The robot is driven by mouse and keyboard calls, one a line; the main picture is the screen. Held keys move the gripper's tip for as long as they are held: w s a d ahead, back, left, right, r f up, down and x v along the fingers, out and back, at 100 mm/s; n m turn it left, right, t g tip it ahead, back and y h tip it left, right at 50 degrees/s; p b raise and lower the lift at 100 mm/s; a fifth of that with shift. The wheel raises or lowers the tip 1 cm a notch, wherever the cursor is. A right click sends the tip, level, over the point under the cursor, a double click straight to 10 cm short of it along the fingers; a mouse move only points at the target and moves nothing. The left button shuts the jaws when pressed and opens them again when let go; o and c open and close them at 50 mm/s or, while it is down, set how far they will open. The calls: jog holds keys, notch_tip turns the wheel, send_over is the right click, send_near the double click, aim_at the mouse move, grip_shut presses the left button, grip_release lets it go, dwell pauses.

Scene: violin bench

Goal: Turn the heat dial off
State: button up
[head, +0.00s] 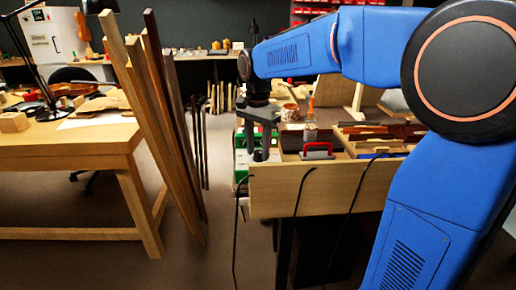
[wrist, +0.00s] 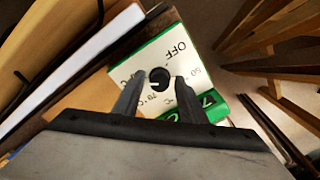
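The heat dial (wrist: 159,78) is a round black knob with a pale mark on a white panel with green edges (wrist: 150,55) in the wrist view. "OFF" is printed above and right of the knob, with temperature figures around it. The pale mark seems to point down, away from "OFF". My gripper (wrist: 158,80) has one finger on each side of the knob, with what look like small gaps. I cannot tell whether either finger touches it. In the head view my gripper (head: 260,152) points down at the green and white unit (head: 242,163); the knob is hidden there.
The unit stands at the left end of a wooden bench (head: 330,192) holding a red-handled tool (head: 317,150), a jar with brushes (head: 310,132) and violin parts. Tall wooden strips (head: 165,110) stand left of it. Black cables hang over the bench front.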

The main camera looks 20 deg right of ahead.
jog(key=c, duration=0.7)
jog(key=shift+c, duration=0.2)
jog(key=shift+n, duration=0.3)
